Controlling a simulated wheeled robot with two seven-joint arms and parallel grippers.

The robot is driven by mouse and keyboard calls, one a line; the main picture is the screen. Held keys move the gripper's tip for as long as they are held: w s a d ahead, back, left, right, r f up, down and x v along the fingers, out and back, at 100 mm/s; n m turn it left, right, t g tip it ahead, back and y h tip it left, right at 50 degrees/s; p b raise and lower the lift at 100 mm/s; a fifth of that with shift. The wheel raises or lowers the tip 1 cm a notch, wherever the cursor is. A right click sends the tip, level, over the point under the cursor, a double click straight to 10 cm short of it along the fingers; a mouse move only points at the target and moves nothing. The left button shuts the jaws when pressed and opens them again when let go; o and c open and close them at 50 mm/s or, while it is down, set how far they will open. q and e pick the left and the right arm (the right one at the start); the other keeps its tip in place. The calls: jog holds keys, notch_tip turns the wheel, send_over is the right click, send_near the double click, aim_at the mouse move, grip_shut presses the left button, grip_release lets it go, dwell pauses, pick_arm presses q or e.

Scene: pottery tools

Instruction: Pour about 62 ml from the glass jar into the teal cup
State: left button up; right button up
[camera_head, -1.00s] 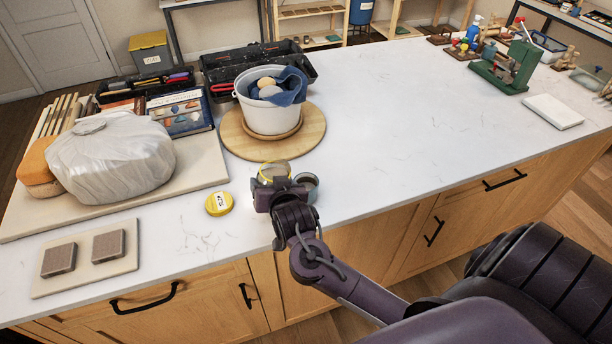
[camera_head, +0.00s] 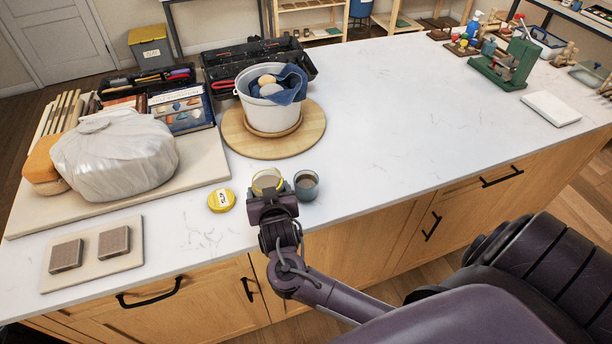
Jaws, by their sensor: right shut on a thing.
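The glass jar (camera_head: 268,178) has a yellow rim and stands open, with greyish-brown content inside. My right gripper (camera_head: 269,190) is shut on it from the near side and hides its lower part. The jar looks about upright; whether it touches the counter is hidden. The teal cup (camera_head: 307,187) stands upright just right of the jar and gripper, close to the counter's front edge. Something greyish-brown shows inside the cup; its level is hard to tell. The yellow lid (camera_head: 221,200) with a white label lies on the counter left of the jar. My left gripper is not in view.
A white bucket (camera_head: 268,118) with a blue cloth stands on a round wooden board (camera_head: 240,144) behind the jar. A plastic-wrapped lump (camera_head: 115,157) lies on a board at left.

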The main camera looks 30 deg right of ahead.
aim_at(265, 168)
notch_tip(265, 168, up, 7)
jog(key=p, duration=0.6)
jog(key=shift+f, duration=0.15)
jog(key=shift+f+b, duration=0.1)
jog(key=shift+b, duration=0.25)
jog(key=s+a+n+y+b, duration=0.1)
jog(key=s+b, duration=0.1)
jog(key=b, duration=0.2)
jog(key=s+a+n+y+b, duration=0.1)
jog(key=s+y+b, duration=0.1)
jog(key=b, duration=0.2)
jog(key=s+a+r+n+t+y+b, duration=0.1)
jog(key=s+b, duration=0.1)
jog(key=b, duration=0.3)
jog(key=shift+s+n+y, duration=0.25)
jog(key=shift+n+y, duration=0.05)
jog(key=shift+n, duration=0.1)
jog(key=shift+s+a+r, duration=0.15)
jog(key=shift+s+r, duration=0.15)
jog(key=shift+s, duration=0.05)
